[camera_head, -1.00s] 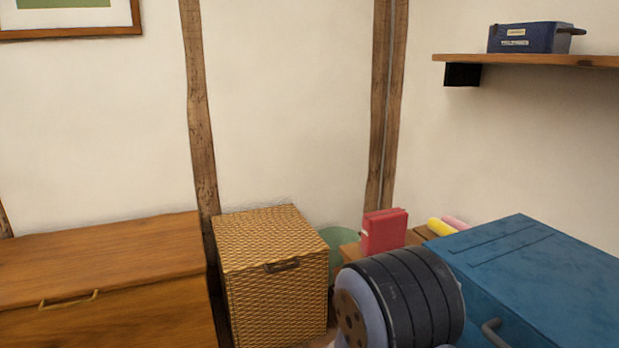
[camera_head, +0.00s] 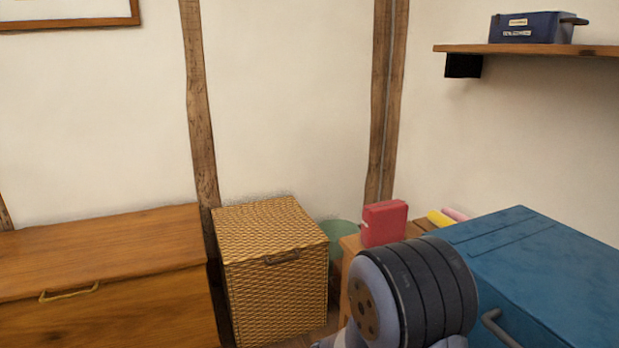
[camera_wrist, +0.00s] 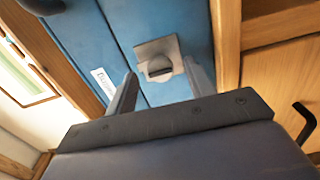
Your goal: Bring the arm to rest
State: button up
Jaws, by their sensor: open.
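My arm's dark banded joint (camera_head: 418,292) shows at the bottom right of the head view, in front of the blue chest. My gripper (camera_wrist: 160,80) shows in the wrist view with its two grey fingers spread apart and nothing between them. A small white label (camera_wrist: 103,82) is beside the left finger. I cannot tell whether the fingers touch the surface. The gripper is hidden in the head view.
A blue chest (camera_head: 550,265) stands at right, close to my arm. A red box (camera_head: 384,223) is on a wooden stand. A wicker hamper (camera_head: 275,295) and wooden chest (camera_head: 100,250) stand to the left. A shelf (camera_head: 530,49) holds a dark blue box (camera_head: 530,28).

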jog(key=shift+w+d+r+n+p, duration=0.1)
jog(key=shift+w+d+n+p, duration=0.15)
jog(key=shift+n+p, duration=2.9)
jog(key=shift+w+d+r+n+p, duration=0.1)
jog(key=shift+d+n+p, duration=0.25)
jog(key=shift+n+p, duration=2.8)
jog(key=shift+w+d+r+n+p, duration=0.1)
jog(key=shift+w+d+n+p, duration=0.15)
jog(key=shift+n+p, duration=2.9)
jog(key=shift+f+m, duration=0.1)
jog(key=shift+m, duration=0.25)
jog(key=shift+p, duration=0.3)
